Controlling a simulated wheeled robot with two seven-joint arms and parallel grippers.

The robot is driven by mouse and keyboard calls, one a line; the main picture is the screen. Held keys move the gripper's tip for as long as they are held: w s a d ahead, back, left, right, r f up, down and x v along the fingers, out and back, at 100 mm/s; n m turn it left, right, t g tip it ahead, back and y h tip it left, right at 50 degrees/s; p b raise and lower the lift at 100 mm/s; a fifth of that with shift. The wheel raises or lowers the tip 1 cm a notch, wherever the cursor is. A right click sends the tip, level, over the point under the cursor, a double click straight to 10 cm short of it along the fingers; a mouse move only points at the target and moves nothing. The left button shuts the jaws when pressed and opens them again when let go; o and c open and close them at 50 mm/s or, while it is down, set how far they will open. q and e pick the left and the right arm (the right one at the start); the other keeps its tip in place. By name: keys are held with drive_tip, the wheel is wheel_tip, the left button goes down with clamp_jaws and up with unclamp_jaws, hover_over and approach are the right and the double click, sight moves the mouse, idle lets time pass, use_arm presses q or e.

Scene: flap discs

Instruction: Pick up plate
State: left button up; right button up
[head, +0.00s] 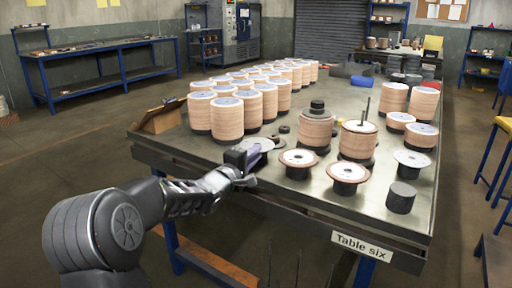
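A flat grey round plate (262,143) lies on the metal table near its front left part. My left gripper (252,158) is at the table's front edge, right at the near side of this plate, and hides part of it. Its fingers look close to the plate's rim; whether they touch it or have it between them is not clear. My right gripper is not in view.
The table (215,148) carries several tall disc stacks (227,118) at the back left. Low spools (298,160) and a black cylinder (401,197) stand to the right of the gripper. Small dark rings (284,129) lie behind the plate. A cardboard box (160,117) sits at the left edge.

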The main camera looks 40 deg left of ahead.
use_arm(q)
drive_tip(key=shift+c, duration=0.2)
clamp_jaws()
idle(1.1)
drive_tip(key=shift+r, duration=0.1)
wheel_tip(320, 180, up, 10)
drive_tip(key=p, duration=0.3)
idle(0.8)
